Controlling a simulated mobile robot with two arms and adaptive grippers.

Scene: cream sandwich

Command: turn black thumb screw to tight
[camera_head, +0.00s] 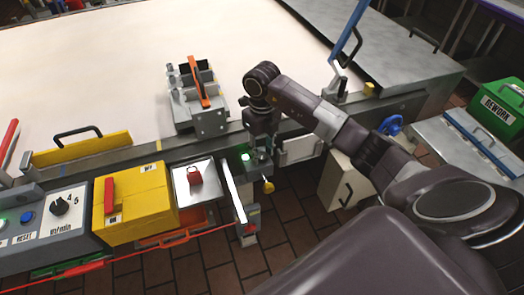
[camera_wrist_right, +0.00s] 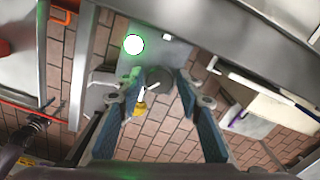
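A dark round knob (camera_wrist_right: 159,77), which looks like the black thumb screw, shows in the right wrist view on a grey metal bracket. My right gripper (camera_wrist_right: 158,88) is open, with one blue-padded finger on each side of the knob in that view. I cannot tell whether the fingers touch it. In the head view my right gripper (camera_head: 262,150) points down at the table's front edge and hides the knob. A yellow knob (camera_head: 268,187) hangs just below it; it also shows between the fingers in the wrist view (camera_wrist_right: 140,108). My left gripper is not in view.
A lit green lamp (camera_head: 245,157) sits close beside the gripper. A metal clamp block with an orange lever (camera_head: 199,85) stands on the cream table (camera_head: 90,60). A yellow box (camera_head: 140,204) and a control panel (camera_head: 45,222) are at left. Tiled floor lies below.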

